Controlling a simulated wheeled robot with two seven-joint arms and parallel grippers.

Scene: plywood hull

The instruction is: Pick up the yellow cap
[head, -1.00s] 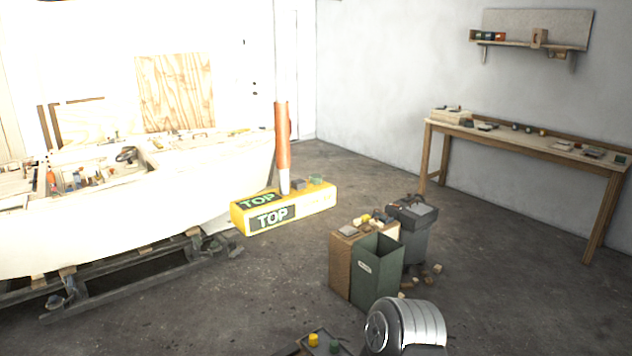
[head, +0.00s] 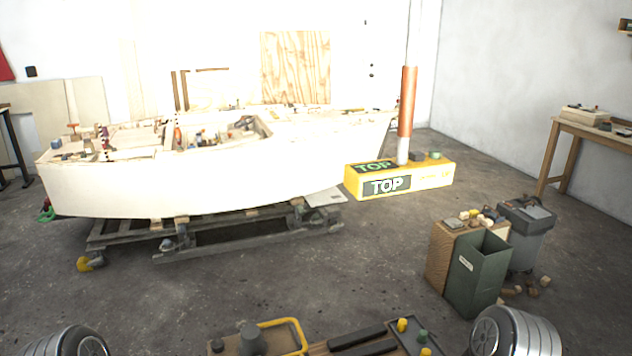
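A small yellow cap (head: 402,325) stands upright on a dark grey tray (head: 408,342) at the bottom of the head view. A green cap (head: 422,336) stands beside it. A second yellow piece (head: 426,352) is partly cut off by the bottom edge, and I cannot tell which yellow one the task means. Rounded silver and black parts of my arms show at the bottom left and bottom right. Neither gripper is in view.
Dark bars (head: 358,336) and a yellow-framed holder (head: 298,330) lie left of the tray. A green bin (head: 478,275) stands beyond it. A white boat hull (head: 190,190) on a wooden cradle and a yellow TOP box (head: 435,178) stand farther back. Open concrete floor lies between.

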